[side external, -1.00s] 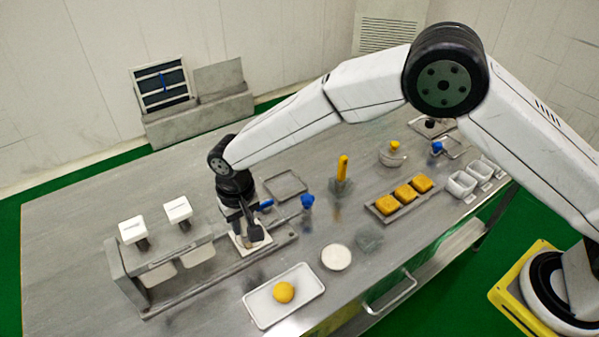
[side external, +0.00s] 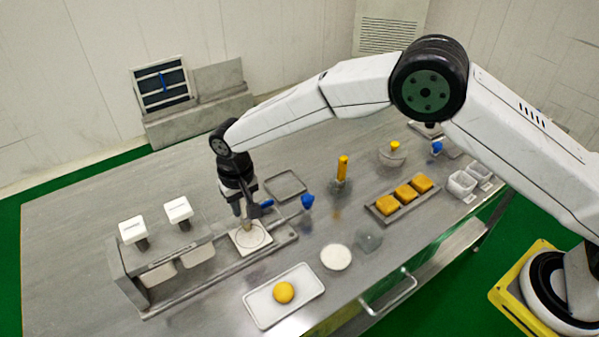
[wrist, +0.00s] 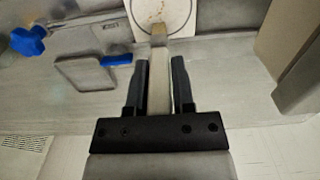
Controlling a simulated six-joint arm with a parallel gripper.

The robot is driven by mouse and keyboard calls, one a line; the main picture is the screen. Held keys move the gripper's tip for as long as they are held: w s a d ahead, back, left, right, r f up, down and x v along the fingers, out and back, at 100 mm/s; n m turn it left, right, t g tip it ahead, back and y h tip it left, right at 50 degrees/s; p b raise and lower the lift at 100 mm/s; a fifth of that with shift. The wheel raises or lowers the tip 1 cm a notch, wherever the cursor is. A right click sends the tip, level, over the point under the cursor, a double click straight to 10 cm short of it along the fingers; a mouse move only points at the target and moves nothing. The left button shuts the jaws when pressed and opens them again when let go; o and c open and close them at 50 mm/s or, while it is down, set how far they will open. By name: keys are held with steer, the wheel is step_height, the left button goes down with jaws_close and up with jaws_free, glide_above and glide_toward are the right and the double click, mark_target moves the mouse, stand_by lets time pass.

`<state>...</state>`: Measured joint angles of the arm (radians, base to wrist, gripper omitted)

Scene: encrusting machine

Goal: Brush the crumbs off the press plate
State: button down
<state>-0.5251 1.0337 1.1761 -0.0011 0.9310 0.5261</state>
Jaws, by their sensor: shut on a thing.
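The press plate (side external: 265,240) is a pale square with a ring marked on it, on the metal rail of the machine. It also shows at the top of the wrist view (wrist: 192,14), with small brownish crumbs (wrist: 157,12) inside the ring. My gripper (wrist: 160,68) is shut on the pale handle of a brush (wrist: 159,90). The brush's tan end (wrist: 158,33) points toward the plate and overlaps its near edge in the wrist view. In the side view my gripper (side external: 241,212) is above the plate's back part; whether the bristles touch cannot be told.
The machine with two white-capped hoppers (side external: 178,209) stands left of the plate. A blue knob (side external: 307,202) is to the right, and a flat grey tray (side external: 285,186) behind. In front are a white tray (side external: 262,311) with a yellow ball and a round white dish (side external: 336,257).

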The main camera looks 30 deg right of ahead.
steer(key=shift+s+d, duration=0.2)
steer(key=shift+d, duration=0.45)
steer(key=shift+s+a, duration=0.1)
steer(key=shift+s, duration=2.35)
steer(key=shift+w, duration=2.5)
steer(key=shift+s, duration=2.4)
steer(key=shift+s+r, duration=0.1)
steer(key=shift+r, duration=0.1)
step_height(320, 180, up, 8)
steer(key=shift+f, duration=0.15)
